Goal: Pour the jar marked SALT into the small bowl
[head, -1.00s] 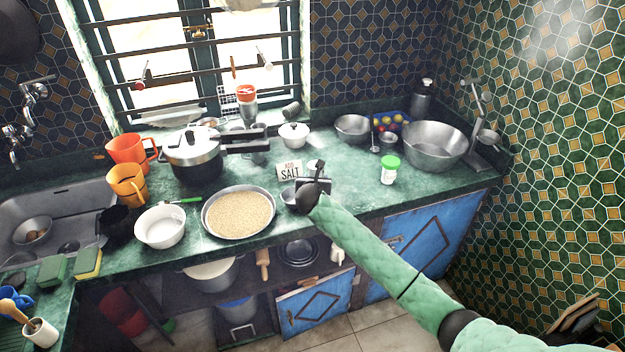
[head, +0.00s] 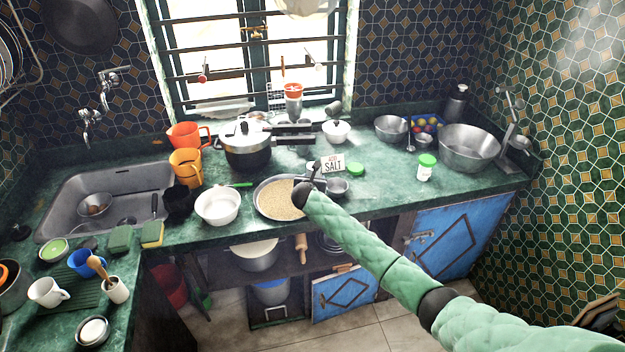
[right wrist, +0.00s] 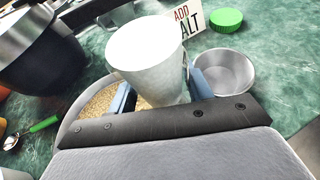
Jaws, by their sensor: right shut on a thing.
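My right gripper (head: 314,181) is shut on a white jar (right wrist: 150,60). In the right wrist view, the jar stands between the two bluish fingers (right wrist: 162,92); no lettering on it is readable. In the head view the jar is mostly hidden by my gripper. The small steel bowl (head: 337,186) stands on the counter just right of the gripper. It also shows in the right wrist view (right wrist: 222,72), right of the jar, and looks empty. A sign reading ADD SALT (head: 333,165) stands behind. My left gripper is not in view.
A wide pan of grain (head: 272,207) lies left of and below the gripper. A loose green lid (head: 355,169) lies right of the sign. A green-lidded jar (head: 425,170) stands farther right. A white bowl (head: 218,208) and a pressure cooker (head: 246,148) are at left.

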